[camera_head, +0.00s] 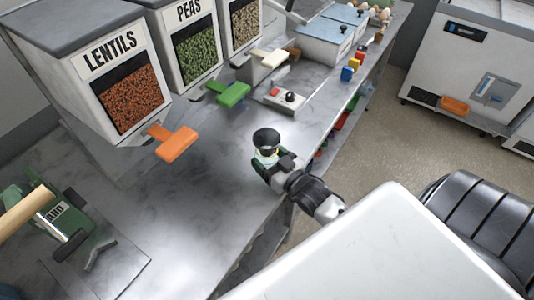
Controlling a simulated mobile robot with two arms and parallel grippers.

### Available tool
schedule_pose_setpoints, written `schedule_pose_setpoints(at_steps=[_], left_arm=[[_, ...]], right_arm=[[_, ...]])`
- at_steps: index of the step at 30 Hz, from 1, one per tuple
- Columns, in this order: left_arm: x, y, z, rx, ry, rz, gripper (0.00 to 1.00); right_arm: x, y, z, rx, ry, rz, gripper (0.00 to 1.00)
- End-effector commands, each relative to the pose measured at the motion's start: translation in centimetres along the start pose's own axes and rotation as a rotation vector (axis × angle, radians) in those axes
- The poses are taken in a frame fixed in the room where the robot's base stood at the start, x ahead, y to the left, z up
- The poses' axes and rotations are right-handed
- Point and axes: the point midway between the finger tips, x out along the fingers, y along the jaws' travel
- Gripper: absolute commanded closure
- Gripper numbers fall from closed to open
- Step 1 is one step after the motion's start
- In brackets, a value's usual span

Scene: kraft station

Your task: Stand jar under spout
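A small jar (266,151) with a black top and a pale body is near the counter's right edge. My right gripper (271,164) has its fingers around the jar and appears shut on it; the fingers hide its lower part. I cannot tell whether the jar touches the counter. The lentils bin has an orange spout (176,143), left of the jar. The peas bin has a green spout (233,95), and the third bin a cream spout (269,58). The jar is apart from all the spouts. My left gripper is not in view.
The lentils bin (107,63) and peas bin (190,41) stand along the counter's back. A small box with a red button and black knob (284,98) sits beyond the jar. A green device (67,214) lies at the left. The counter (190,215) is clear in between.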

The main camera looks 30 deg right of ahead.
Motion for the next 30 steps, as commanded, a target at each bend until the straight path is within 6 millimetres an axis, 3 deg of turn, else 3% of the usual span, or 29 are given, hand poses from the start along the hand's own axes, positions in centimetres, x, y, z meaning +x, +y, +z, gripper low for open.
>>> schedule_pose_setpoints(at_steps=[1, 6, 20, 30], left_arm=[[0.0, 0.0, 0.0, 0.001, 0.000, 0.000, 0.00], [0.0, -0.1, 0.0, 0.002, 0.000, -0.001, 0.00], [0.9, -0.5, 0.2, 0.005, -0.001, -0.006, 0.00], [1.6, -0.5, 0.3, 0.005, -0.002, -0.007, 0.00]], right_arm=[[0.0, 0.0, 0.0, 0.000, 0.000, 0.000, 0.39], [0.0, 0.0, -0.1, 0.000, 0.002, 0.000, 0.65], [0.0, 0.0, -0.6, -0.002, 0.004, -0.001, 0.65], [-5.1, 0.0, -0.4, 0.000, -0.002, 0.000, 0.65]])
